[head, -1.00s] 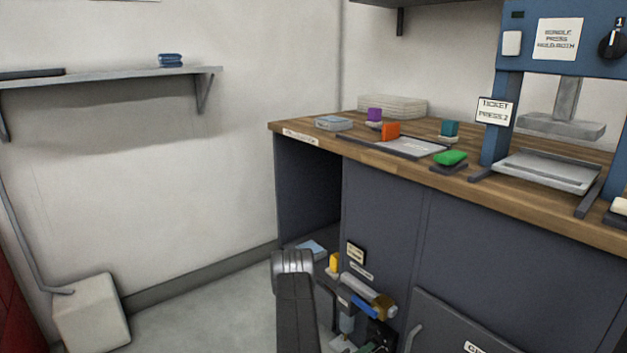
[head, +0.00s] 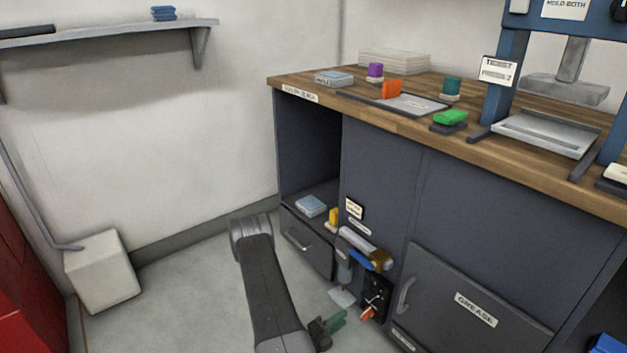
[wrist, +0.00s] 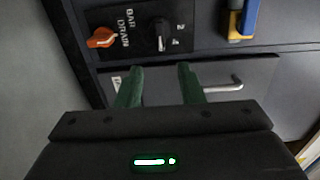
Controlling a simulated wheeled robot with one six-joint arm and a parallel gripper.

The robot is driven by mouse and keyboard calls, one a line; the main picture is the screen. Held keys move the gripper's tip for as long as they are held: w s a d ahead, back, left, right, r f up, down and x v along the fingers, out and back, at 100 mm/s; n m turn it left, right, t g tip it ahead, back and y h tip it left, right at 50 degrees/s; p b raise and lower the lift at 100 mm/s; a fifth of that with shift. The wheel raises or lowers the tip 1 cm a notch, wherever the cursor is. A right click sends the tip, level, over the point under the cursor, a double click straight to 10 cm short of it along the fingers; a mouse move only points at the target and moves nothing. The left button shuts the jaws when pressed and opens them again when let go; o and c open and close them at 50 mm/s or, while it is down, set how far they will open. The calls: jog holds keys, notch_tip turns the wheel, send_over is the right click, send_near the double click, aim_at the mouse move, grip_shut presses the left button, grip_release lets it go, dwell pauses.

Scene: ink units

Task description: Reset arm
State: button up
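My gripper (head: 335,322) is low in front of the cabinet in the head view, at the end of my dark arm. In the wrist view its two green fingers (wrist: 159,72) stand apart with nothing between them. Past the fingers is a dark panel marked "BAR" and "DRAIN", with an orange knob (wrist: 101,38) and a black knob (wrist: 160,32). The orange knob also shows in the head view (head: 367,313), just right of my gripper. Whether the fingers touch anything is not clear, but no contact shows.
A blue and yellow handle (wrist: 240,20) is at the wrist view's upper right. The cabinet (head: 385,175) bears a wooden worktop with coloured blocks and a blue press (head: 507,65). A grease door (head: 470,300) is at right.

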aim_at(367, 299)
jog(key=shift+n, duration=0.3)
jog(key=b+x, duration=0.2)
jog(key=x, duration=0.9)
jog(key=shift+w+b, duration=0.15)
jog(key=shift+b, duration=0.25)
jog(key=n, duration=0.5)
jog(key=shift+r+n, duration=0.3)
jog(key=n, duration=0.6)
jog(key=shift+w+a+r, duration=0.2)
jog(key=shift+w+r, duration=0.1)
